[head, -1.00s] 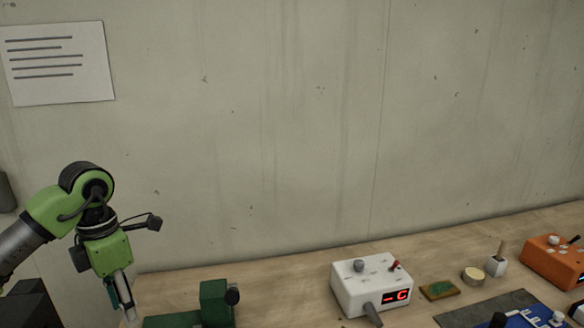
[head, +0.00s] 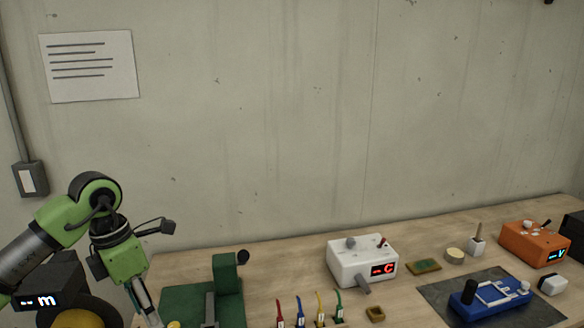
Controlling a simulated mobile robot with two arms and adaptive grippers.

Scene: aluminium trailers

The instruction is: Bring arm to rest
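My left arm comes in from the left with green and grey links. Its gripper (head: 148,308) points down near the left end of the wooden workbench (head: 240,262), beside a green device on a green base (head: 185,298). The fingertips are near the picture's bottom edge, and I cannot tell whether they are open or shut or hold anything. My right arm and gripper are not in view.
A white box with a red display (head: 362,262), an orange box (head: 535,243), a blue device (head: 490,298) on a dark mat (head: 440,298) and several coloured leads (head: 319,312) are on the bench. A concrete wall (head: 300,120) stands behind.

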